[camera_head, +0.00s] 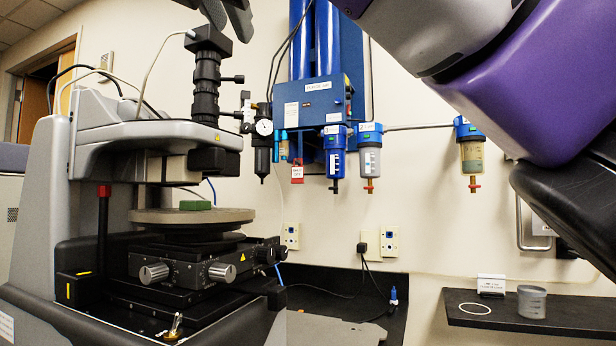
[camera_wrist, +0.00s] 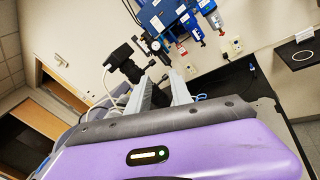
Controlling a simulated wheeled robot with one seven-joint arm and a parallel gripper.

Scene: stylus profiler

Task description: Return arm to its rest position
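My arm, purple and grey, crosses the upper right of the head view. In the wrist view my gripper (camera_wrist: 160,78) shows two grey fingers standing apart, with no object visible between them. Dark grey tips at the top edge of the head view appear to be my gripper (camera_head: 228,10), above the profiler's black camera tube. The profiler (camera_head: 95,150) stands at left. A small green block (camera_head: 195,205) lies on its round stage plate (camera_head: 150,216), well below and apart from the gripper.
A blue filter unit (camera_head: 335,95) with gauge and hoses hangs on the back wall. A black shelf (camera_head: 580,318) at lower right holds a grey cup (camera_head: 532,302), a white ring (camera_head: 474,309) and a small sign (camera_head: 491,284). Open air lies between the profiler and shelf.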

